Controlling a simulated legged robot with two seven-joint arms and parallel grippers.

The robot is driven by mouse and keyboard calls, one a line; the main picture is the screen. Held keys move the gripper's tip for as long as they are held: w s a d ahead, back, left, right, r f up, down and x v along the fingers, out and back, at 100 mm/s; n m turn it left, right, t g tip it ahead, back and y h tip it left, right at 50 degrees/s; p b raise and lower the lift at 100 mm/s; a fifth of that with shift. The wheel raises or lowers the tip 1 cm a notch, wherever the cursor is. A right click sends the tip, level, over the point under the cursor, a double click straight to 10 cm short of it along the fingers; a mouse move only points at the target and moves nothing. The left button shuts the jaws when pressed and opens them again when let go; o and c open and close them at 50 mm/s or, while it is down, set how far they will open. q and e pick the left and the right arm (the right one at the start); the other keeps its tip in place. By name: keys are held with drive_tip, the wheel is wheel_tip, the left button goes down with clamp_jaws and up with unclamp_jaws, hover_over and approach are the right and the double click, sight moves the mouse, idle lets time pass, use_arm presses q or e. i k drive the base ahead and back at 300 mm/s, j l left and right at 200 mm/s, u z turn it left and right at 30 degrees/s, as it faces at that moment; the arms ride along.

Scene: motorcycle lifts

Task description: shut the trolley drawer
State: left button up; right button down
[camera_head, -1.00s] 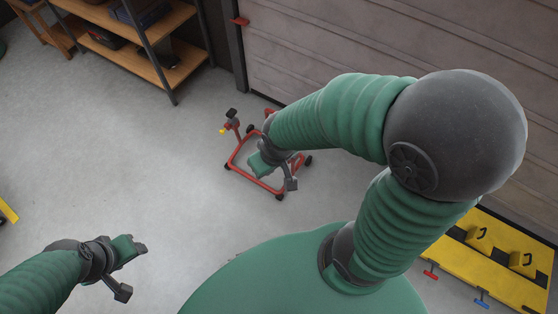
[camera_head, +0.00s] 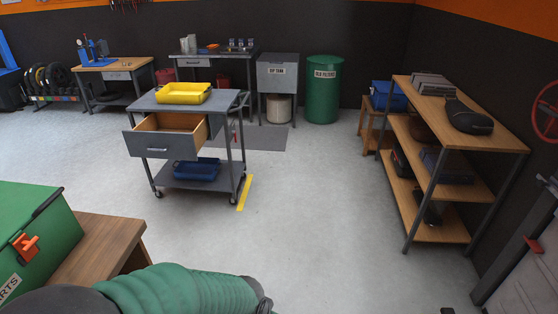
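The grey trolley (camera_head: 225,102) stands on the floor left of centre, on small castors. Its drawer (camera_head: 160,142) is pulled out toward the front left, with a grey front, a small handle and a bare wooden inside. A yellow tray (camera_head: 184,93) sits on the trolley's top and a blue bin (camera_head: 196,169) on its lower shelf. One of my green arms crosses the bottom edge, well short of the trolley. Neither gripper's fingers show in the picture.
A green parts box (camera_head: 35,232) on a wooden bench (camera_head: 100,250) stands close at lower left. Shelving (camera_head: 440,190) stands at right. A green drum (camera_head: 323,90) and workbenches line the back wall. Open floor (camera_head: 310,210) lies right of the trolley.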

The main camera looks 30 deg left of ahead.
sight(173, 135)
drive_tip(key=u, duration=1.7)
drive_tip(key=i+l, duration=0.3)
drive_tip(key=i, duration=0.5)
drive_tip(key=i+l+z, duration=0.15)
drive_tip(key=i, duration=0.65)
drive_tip(key=i+l, duration=0.3)
drive_tip(key=i, duration=0.5)
drive_tip(key=i+l+z, duration=0.15)
drive_tip(key=i, duration=0.65)
